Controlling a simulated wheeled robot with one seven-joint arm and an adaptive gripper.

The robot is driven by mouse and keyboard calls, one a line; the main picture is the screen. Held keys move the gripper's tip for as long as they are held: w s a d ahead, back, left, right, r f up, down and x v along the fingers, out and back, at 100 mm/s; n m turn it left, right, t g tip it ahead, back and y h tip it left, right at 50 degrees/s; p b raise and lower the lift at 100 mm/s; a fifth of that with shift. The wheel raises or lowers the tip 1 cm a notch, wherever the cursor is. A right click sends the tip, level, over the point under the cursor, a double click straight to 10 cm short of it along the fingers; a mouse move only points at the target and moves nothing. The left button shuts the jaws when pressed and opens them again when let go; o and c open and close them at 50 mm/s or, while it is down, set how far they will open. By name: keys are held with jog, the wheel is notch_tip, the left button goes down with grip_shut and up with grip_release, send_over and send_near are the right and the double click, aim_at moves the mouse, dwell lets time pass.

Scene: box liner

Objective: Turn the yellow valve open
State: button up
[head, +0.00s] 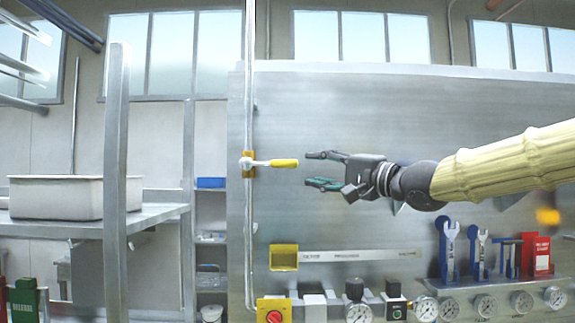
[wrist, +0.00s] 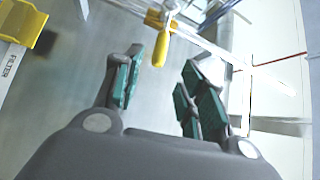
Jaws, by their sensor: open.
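The valve has a yellow handle (head: 284,163) that points right, level, from a silver joint on a vertical pipe (head: 249,110). A yellow bracket (head: 248,170) sits behind the joint on the pipe. In the wrist view the yellow handle (wrist: 160,50) lies ahead of the fingertips, between their lines. My gripper (head: 325,170) is open and empty, just right of the handle's tip in the head view, with a gap between them. Its green-padded fingers also show in the wrist view (wrist: 158,85), spread apart. Nothing hides the handle.
A metal panel (head: 350,110) stands behind. Below are a yellow box (head: 284,257), gauges (head: 425,307), a red knob (head: 274,316) and hanging wrenches (head: 451,240). A white bin (head: 60,197) sits on a shelf at left. The space around the handle is clear.

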aim_at(290, 165)
jog(key=x, duration=0.4)
jog(key=shift+s+a+p, duration=0.1)
jog(key=shift+s+p, duration=0.1)
jog(key=shift+p, duration=0.15)
jog(key=shift+p+x, duration=0.9)
jog(key=shift+x, duration=2.5)
grip_shut()
